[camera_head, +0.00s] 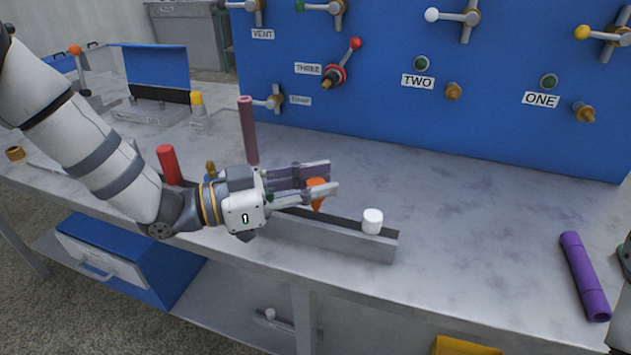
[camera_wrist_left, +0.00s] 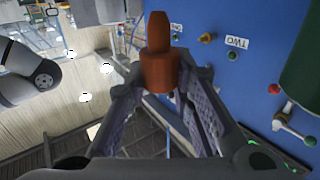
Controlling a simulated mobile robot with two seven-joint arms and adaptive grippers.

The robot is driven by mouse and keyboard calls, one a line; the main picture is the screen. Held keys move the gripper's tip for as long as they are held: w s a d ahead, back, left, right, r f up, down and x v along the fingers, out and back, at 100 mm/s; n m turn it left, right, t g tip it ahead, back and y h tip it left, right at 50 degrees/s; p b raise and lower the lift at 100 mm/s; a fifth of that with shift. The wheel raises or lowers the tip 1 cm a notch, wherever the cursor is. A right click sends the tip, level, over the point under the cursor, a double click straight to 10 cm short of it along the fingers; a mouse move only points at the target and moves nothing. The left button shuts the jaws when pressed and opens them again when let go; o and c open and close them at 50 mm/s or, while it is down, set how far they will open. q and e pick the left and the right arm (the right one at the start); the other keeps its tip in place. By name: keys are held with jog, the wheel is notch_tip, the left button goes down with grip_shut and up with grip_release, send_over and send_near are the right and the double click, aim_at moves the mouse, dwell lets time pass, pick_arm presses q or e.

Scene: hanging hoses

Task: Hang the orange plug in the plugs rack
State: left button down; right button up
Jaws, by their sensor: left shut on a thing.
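The orange plug (camera_head: 317,188) is between the fingertips of my left gripper (camera_head: 325,180), which is shut on it. In the left wrist view the orange plug (camera_wrist_left: 158,68) has a wide lower part and a narrower tip, held between both finger pads. The plugs rack (camera_head: 335,240) is a long grey slotted bar on the bench. The gripper and plug appear over or just behind its middle; the exact gap cannot be told. A white plug (camera_head: 372,218) sits at the rack's right end. The gripper hides part of the rack's left end.
A red cylinder (camera_head: 169,165) and an upright mauve tube (camera_head: 248,130) stand near my left arm. A purple tube (camera_head: 585,275) lies at the right. A blue panel (camera_head: 500,100) with valves rises behind. The bench between rack and purple tube is clear.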

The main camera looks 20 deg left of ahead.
jog(key=shift+w+r, duration=0.15)
dwell(0.3)
pick_arm(q)
jog(key=shift+f+b, duration=0.3)
jog(key=shift+f, duration=1.15)
pick_arm(e)
jog(key=shift+s+f, duration=0.5)
jog(key=shift+s, duration=0.05)
pick_arm(q)
jog(key=shift+r, duration=0.15)
jog(key=shift+r+p, duration=0.55)
jog(key=shift+r, duration=0.5)
jog(key=shift+f, duration=0.1)
pick_arm(e)
jog(key=shift+w+r, duration=0.6)
jog(key=shift+w, duration=0.1)
jog(key=shift+w+r, duration=0.1)
jog(key=shift+r, duration=0.05)
jog(key=shift+w+r+t, duration=0.25)
jog(key=shift+w+t, duration=0.05)
